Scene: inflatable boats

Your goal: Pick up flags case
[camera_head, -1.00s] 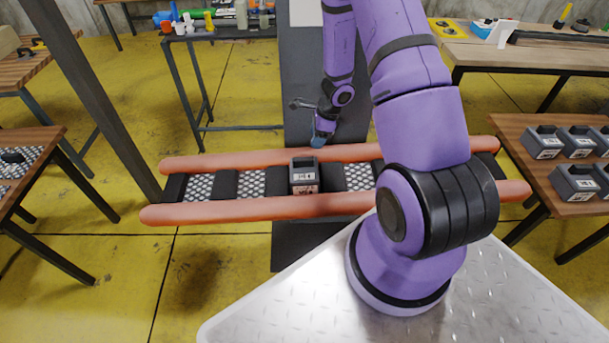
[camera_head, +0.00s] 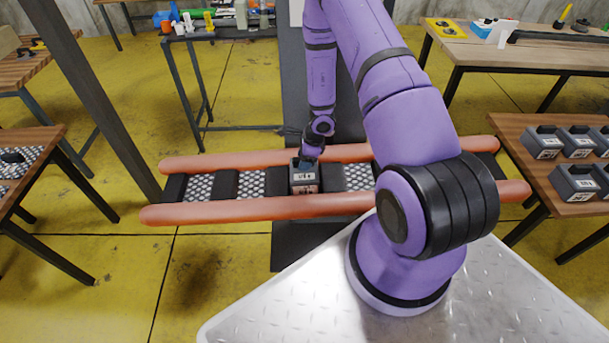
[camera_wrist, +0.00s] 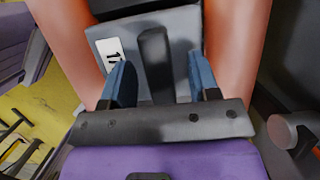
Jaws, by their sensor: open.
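The flags case, a dark grey box (camera_head: 304,183) with a black handle and a white label, sits on the inflatable boat (camera_head: 230,208) between its two orange tubes. In the wrist view the case (camera_wrist: 185,30) lies below my gripper (camera_wrist: 160,85). The black handle (camera_wrist: 155,62) shows between the two blue fingers, with a gap on each side. My gripper is open. In the head view my gripper (camera_head: 311,157) is over the top of the case and hides part of its handle.
Similar grey cases (camera_head: 574,182) stand on the wooden table (camera_head: 513,127) at the right. A dark post (camera_head: 95,100) rises left of the boat. A patterned panel lies on the left table (camera_head: 25,145). The back table (camera_head: 225,34) holds several coloured items.

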